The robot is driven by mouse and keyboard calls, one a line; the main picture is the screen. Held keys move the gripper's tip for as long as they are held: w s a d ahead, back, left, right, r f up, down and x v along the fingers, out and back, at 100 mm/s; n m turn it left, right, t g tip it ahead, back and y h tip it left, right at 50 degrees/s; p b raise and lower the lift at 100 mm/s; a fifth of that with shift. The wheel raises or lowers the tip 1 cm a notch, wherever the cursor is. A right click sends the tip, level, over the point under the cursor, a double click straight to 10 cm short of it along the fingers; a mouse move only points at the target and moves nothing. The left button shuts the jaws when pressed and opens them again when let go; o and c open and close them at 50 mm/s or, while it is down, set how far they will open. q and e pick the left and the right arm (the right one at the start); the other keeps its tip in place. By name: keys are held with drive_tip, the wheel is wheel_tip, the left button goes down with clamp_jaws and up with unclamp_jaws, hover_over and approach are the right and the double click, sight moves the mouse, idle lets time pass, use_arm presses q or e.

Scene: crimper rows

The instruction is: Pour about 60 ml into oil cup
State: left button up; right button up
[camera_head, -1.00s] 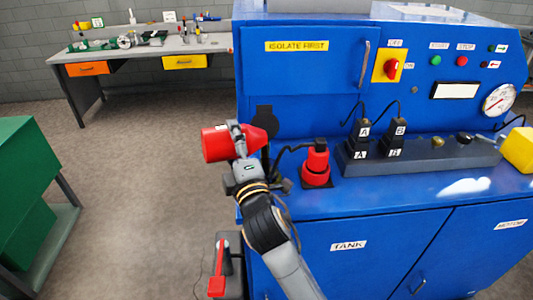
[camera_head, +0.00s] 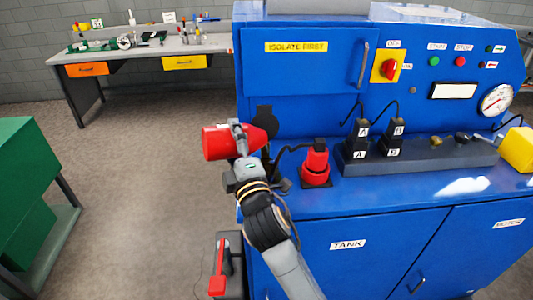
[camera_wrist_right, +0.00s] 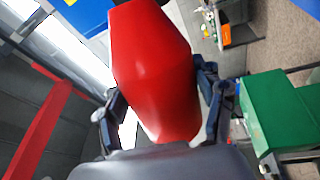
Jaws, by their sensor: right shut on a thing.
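My right gripper (camera_head: 240,138) is shut around a red container (camera_head: 217,143) in the head view. The container lies tilted nearly on its side, its broad end to the left and its narrowing end to the right, near the left edge of the blue machine. In the right wrist view the red container (camera_wrist_right: 155,75) fills the middle, with the fingers of the right gripper (camera_wrist_right: 165,105) on both sides of it. I cannot make out an oil cup for certain, nor any liquid flowing. My left gripper is not in view.
The blue machine (camera_head: 290,90) stands right, with a red-and-black fitting (camera_head: 316,165), black plugs (camera_head: 357,140), a gauge (camera_head: 496,100) and a yellow block (camera_head: 518,149). A green cabinet (camera_head: 25,180) stands left. A workbench (camera_head: 150,48) is behind. The floor between is clear.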

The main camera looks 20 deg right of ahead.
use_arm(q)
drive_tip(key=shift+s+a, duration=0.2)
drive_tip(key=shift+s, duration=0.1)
use_arm(e)
drive_tip(key=shift+d+m, duration=0.1)
drive_tip(key=shift+m, duration=0.2)
idle(0.5)
